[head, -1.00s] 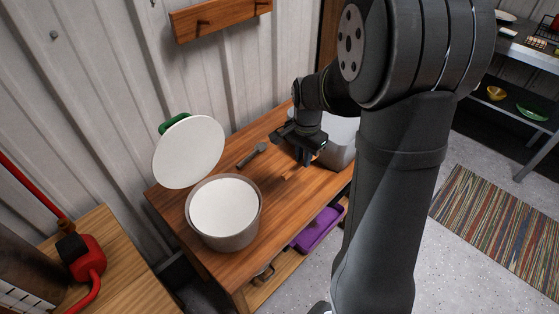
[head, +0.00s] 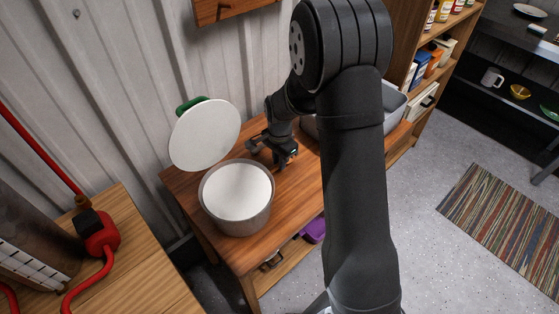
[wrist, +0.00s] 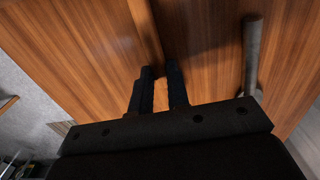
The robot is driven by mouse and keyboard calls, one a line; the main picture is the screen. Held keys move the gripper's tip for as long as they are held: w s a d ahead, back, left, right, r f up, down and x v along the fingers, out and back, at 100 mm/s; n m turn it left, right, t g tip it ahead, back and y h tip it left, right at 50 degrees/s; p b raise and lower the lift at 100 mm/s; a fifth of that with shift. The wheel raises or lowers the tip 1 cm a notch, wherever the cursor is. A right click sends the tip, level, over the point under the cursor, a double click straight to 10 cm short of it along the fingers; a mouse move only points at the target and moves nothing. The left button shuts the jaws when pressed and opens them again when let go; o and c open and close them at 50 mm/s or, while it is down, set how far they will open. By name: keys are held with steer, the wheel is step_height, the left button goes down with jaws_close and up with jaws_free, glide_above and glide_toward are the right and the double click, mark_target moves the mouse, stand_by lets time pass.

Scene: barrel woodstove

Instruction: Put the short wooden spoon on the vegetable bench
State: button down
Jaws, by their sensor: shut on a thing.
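My gripper (head: 284,163) is low over the wooden table, just right of the white-topped pot. In the wrist view its two dark fingers (wrist: 160,82) are shut on a thin wooden handle, which I take for the short wooden spoon (wrist: 146,32). The handle runs away from the fingertips to the top edge, close above the brown tabletop and nearly its colour. The spoon's far end is out of the picture, and the spoon cannot be made out in the head view. I cannot tell which surface is the vegetable bench.
A grey utensil (wrist: 252,55) lies right of the fingers. A grey tub (head: 394,102) sits behind my arm. Shelves (head: 445,45) and a dark rack (head: 500,80) stand at the right.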

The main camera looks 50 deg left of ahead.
steer(key=shift+f, duration=0.3)
steer(key=c, duration=1.4)
jaws_free()
step_height(320, 180, up, 12)
steer(key=shift+w+r, duration=0.1)
steer(key=shift+r, duration=0.05)
steer(key=shift+f, duration=4.4)
steer(key=shift+f, duration=0.1)
